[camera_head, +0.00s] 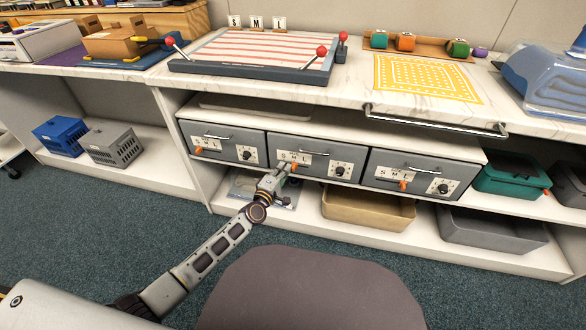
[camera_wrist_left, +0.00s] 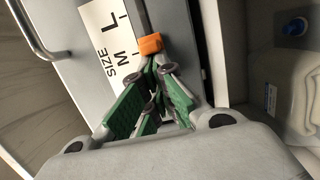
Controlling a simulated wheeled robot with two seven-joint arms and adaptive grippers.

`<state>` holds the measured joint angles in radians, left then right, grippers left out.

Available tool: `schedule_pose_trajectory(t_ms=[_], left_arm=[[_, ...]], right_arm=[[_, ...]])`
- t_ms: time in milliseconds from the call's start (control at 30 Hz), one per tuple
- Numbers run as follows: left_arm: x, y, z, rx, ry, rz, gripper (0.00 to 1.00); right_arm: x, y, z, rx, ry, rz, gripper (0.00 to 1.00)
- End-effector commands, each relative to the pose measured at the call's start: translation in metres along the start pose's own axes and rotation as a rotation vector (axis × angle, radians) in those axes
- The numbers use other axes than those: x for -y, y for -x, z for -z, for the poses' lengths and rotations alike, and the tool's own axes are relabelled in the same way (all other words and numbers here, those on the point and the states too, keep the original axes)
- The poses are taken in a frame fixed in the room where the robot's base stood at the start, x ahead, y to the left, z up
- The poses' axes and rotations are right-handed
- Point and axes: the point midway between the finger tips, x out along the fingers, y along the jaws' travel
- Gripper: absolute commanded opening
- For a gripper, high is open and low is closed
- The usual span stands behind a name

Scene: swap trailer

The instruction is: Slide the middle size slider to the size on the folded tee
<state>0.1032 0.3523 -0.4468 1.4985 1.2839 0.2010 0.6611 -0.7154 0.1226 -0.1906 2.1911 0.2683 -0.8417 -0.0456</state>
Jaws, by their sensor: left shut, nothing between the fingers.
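The middle drawer front (camera_head: 338,171) is grey and carries a white S M L size label (camera_head: 297,157). In the left wrist view the label (camera_wrist_left: 103,45) shows SIZE, M and L. The orange middle size slider (camera_wrist_left: 150,43) stands beside the lettering, roughly level with M; the angle makes its exact position uncertain. My left gripper (camera_head: 283,168) is shut and empty, its green-padded fingertips (camera_wrist_left: 151,62) right at the slider; I cannot tell whether they touch it. Pale folded cloth, possibly the folded tee (camera_wrist_left: 304,95), lies at the right of the wrist view. Its size is not readable.
Similar drawers flank this one at left (camera_head: 224,146) and right (camera_head: 420,175), each with an orange slider and a dial. A tan bin (camera_head: 368,211) stands below. A rail (camera_head: 435,122) juts from the counter edge above.

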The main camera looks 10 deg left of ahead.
Motion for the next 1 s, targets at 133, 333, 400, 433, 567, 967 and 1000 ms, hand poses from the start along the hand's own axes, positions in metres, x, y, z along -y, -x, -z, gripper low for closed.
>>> schedule_pose_trajectory(t_ms=[133, 333, 400, 433, 567, 967, 1000], left_arm=[[0.0, -0.001, -0.004, 0.001, 0.001, 0.0, 0.0], [0.0, -0.002, -0.009, 0.002, 0.001, 0.0, 0.0], [0.0, -0.002, -0.01, 0.002, 0.001, 0.0, 0.0], [0.0, -0.002, -0.011, 0.001, 0.001, 0.001, 0.0], [0.0, -0.003, -0.013, 0.002, 0.001, 0.001, 0.0], [-0.001, -0.004, -0.022, 0.002, 0.001, 0.0, 0.0], [-0.001, -0.004, -0.023, 0.002, 0.001, 0.0, 0.0]], right_arm=[[0.0, 0.001, 0.0, 0.001, 0.0, 0.0, 0.4], [0.001, 0.002, -0.002, 0.005, -0.002, 0.0, 0.4], [0.001, 0.003, -0.003, 0.007, -0.002, 0.0, 0.4], [0.001, 0.003, -0.003, 0.008, -0.003, 0.0, 0.4], [0.002, 0.004, -0.004, 0.011, -0.003, 0.0, 0.4], [0.002, 0.006, -0.003, 0.012, -0.003, 0.0, 0.4], [0.002, 0.006, -0.003, 0.011, -0.003, 0.0, 0.4]])
